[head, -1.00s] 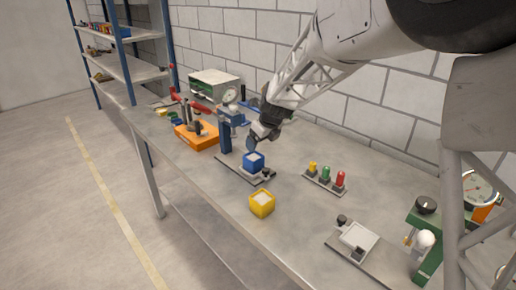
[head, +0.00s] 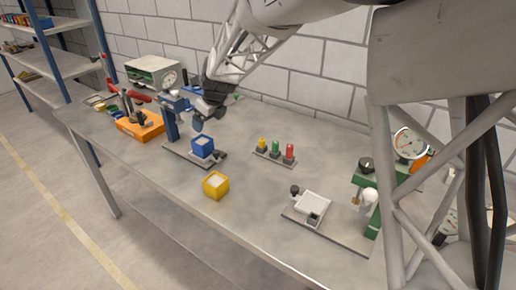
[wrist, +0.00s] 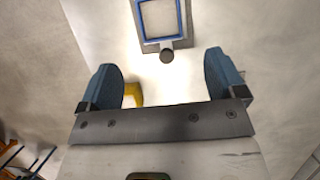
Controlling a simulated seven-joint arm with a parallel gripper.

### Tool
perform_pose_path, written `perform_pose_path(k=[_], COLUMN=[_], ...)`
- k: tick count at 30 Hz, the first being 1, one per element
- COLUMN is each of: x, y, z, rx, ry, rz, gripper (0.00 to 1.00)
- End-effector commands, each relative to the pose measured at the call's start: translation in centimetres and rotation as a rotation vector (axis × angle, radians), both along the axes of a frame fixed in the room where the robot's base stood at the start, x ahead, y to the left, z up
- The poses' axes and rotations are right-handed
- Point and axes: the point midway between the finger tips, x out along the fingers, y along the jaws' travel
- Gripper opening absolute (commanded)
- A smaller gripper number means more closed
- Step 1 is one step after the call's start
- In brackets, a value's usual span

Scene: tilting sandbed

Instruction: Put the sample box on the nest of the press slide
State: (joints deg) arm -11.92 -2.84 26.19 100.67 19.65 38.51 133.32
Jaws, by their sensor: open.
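A yellow box (head: 216,185) with a pale top stands on the bench nearer the front edge. The green press (head: 372,205) at the right has a slide with an empty-looking pale nest (head: 312,204). My gripper (head: 198,125) is open, just above and behind the blue box and apart from it. In the wrist view my gripper (wrist: 163,85) has nothing between its fingers.
Yellow, green and red lamps (head: 276,152) stand on a strip between the presses. An orange tray (head: 140,127) with tools lies at the left, with a grey-green cabinet (head: 155,72) behind. The bench (head: 255,200) between yellow box and green press is clear.

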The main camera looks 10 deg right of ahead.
Motion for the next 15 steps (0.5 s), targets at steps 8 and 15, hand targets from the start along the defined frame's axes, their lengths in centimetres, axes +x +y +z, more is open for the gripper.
perform_pose_path(k=[8,15], x=[-1.2,-5.5], y=[-0.8,-3.7], z=[0.8,3.5], rx=[-0.024,-0.117], ry=[-0.018,-0.083], rz=[0.060,0.291], gripper=[0.89,0.89])
